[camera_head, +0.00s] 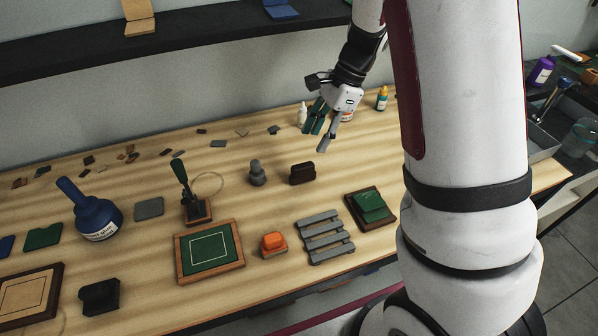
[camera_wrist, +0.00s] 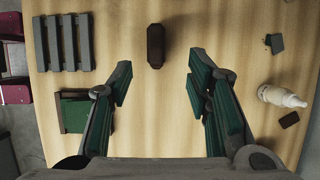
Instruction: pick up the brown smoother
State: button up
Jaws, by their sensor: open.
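The brown smoother (camera_head: 302,173), a small dark brown block with rounded ends, lies on the wooden table. It stands alone, right of a grey knobbed weight (camera_head: 257,172). In the wrist view the smoother (camera_wrist: 156,46) is fully visible at the top centre, beyond the fingertips and in line with the gap between them. My gripper (camera_head: 318,132) is above the table, behind and right of the smoother, apart from it. In the wrist view my gripper (camera_wrist: 159,72) has its green-padded fingers wide apart with nothing between them.
A grey slatted rack (camera_head: 325,237) and a tray (camera_head: 385,220) with green pieces lie in front of the smoother. A stamping press (camera_head: 193,205) and blue bottle (camera_head: 90,215) stand left. The table around the smoother is clear.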

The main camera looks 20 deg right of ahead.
aim_at(305, 165)
jog(key=x, duration=0.5)
jog(key=shift+a+f, duration=0.15)
jog(key=shift+f, duration=0.2)
jog(key=x, duration=0.2)
jog(key=p+x, duration=0.1)
jog(key=x, duration=0.1)
jog(key=shift+s, duration=0.35)
jog(key=shift+w+a+f, duration=0.1)
jog(key=shift+a+f, duration=0.05)
jog(key=shift+f, duration=0.45)
jog(key=shift+c, duration=0.6)
grip_shut()
